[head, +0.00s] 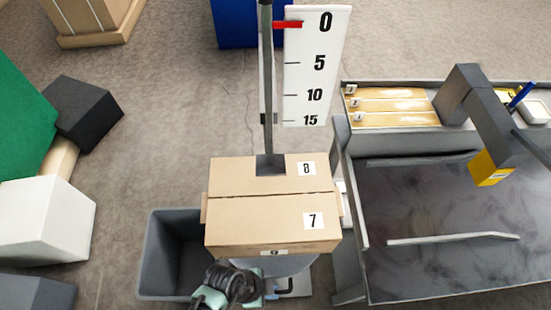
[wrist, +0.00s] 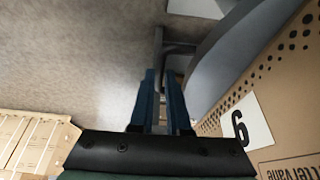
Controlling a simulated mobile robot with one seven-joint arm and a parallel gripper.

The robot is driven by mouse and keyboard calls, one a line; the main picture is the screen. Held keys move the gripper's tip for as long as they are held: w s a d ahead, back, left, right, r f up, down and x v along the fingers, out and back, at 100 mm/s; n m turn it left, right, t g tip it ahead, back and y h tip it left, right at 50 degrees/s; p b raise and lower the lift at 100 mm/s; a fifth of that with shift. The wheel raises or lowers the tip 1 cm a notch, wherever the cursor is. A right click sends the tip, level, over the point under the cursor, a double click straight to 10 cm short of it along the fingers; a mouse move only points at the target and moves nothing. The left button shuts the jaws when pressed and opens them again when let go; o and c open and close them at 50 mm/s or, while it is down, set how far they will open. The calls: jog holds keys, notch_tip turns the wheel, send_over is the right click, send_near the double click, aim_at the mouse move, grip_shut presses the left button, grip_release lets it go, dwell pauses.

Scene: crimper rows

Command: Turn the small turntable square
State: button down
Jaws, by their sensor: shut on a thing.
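The small turntable shows as a grey round plate (head: 290,264) under the cardboard boxes. In the wrist view its curved grey rim (wrist: 228,58) runs along the right. A dark bar-like handle (wrist: 178,47) stands by the rim there. My gripper (head: 266,286) is low at the turntable's front left edge. In the wrist view its two blue fingers (wrist: 160,95) are close together and point at the handle. They appear shut on the handle, though the contact is partly hidden by the fingers. The boxes cover most of the plate.
Boxes labelled 7 (head: 270,228) and 8 (head: 235,171) sit above the turntable, beside a dark upright post (head: 267,90). A scale board (head: 318,75) has a red pointer near 0. A grey bin (head: 156,255) is close left; a grey workbench (head: 445,265) is close right.

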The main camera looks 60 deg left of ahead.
dwell(0.4)
jog(key=c, duration=1.2)
grip_release()
jog(key=shift+o, duration=0.2)
jog(key=p+v, duration=0.2)
jog(key=v, duration=1.1)
